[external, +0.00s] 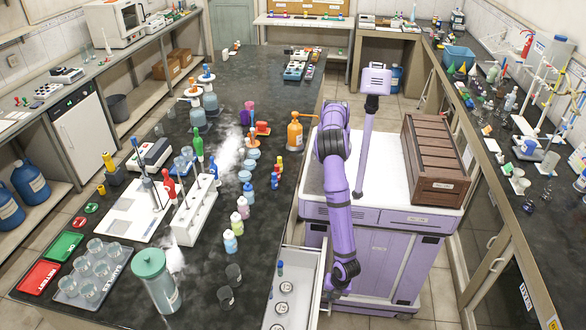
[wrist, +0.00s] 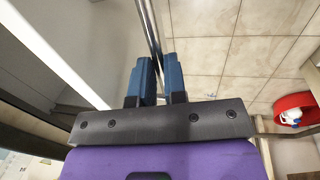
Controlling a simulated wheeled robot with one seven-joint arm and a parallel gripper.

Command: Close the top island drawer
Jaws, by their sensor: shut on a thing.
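The top island drawer (external: 317,262) stands pulled out from the island's right side in the external view. It is white inside and holds several small round items and a blue-capped vial. My gripper (wrist: 158,72) has blue fingers, shut on the drawer's metal bar handle (wrist: 147,22), which runs between them in the wrist view. In the external view my gripper (external: 332,284) is low at the drawer's outer front, largely hidden by my arm. The drawer's white front edge (wrist: 62,52) shows at left in the wrist view.
The dark island top (external: 285,60) above the drawer is crowded with glassware and bottles. A side bench (external: 515,230) runs along the right. Tiled floor (wrist: 225,50) lies open beyond the handle. A red round bin (wrist: 293,108) shows at right in the wrist view.

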